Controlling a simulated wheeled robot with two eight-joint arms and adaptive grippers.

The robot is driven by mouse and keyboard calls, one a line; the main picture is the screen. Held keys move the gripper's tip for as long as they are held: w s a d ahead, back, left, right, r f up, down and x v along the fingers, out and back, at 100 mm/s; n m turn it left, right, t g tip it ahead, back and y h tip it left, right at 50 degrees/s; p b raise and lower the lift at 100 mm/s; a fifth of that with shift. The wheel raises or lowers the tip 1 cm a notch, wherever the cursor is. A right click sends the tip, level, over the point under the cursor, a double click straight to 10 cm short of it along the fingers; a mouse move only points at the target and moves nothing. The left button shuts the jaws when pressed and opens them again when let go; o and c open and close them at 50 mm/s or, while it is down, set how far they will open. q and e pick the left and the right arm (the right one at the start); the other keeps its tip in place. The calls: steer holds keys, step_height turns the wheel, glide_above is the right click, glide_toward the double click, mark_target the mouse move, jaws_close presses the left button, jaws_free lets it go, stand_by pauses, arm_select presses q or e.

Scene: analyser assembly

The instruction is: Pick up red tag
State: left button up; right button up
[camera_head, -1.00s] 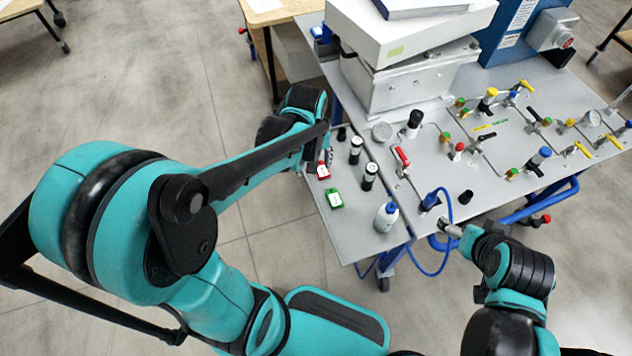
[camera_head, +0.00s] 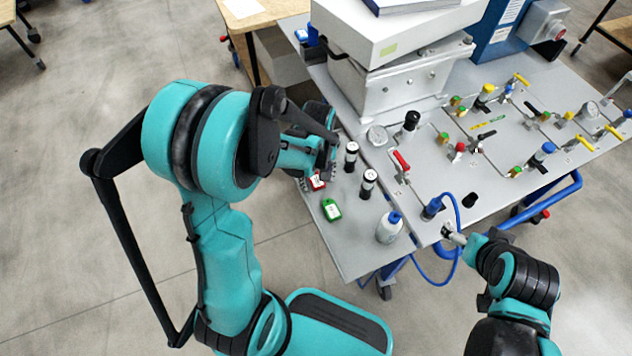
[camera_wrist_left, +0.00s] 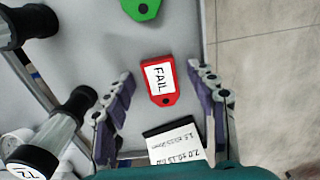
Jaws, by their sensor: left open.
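The red tag (camera_wrist_left: 157,82) lies flat on the grey table, with a white label reading FAIL, in the left wrist view. In the head view the red tag (camera_head: 317,182) shows near the table's left edge, partly hidden by my left gripper. My left gripper (camera_wrist_left: 165,88) is open, its two fingers apart on either side of the red tag; I see no contact. In the head view my left gripper (camera_head: 318,178) is over the tag. My right gripper (camera_head: 455,236) is at the table's front edge by the blue hose; its jaws are too small to read.
A green tag (camera_head: 331,209) lies in front of the red one. Black-and-white vials (camera_head: 368,184) and a white bottle with blue cap (camera_head: 390,227) stand to the right. A black item with a written white label (camera_wrist_left: 178,142) lies close to the left gripper. Valves and tubing fill the panel.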

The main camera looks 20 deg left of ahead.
arm_select(q)
steer(key=shift+r, duration=0.1)
steer(key=c, duration=1)
steer(key=shift+c, duration=0.2)
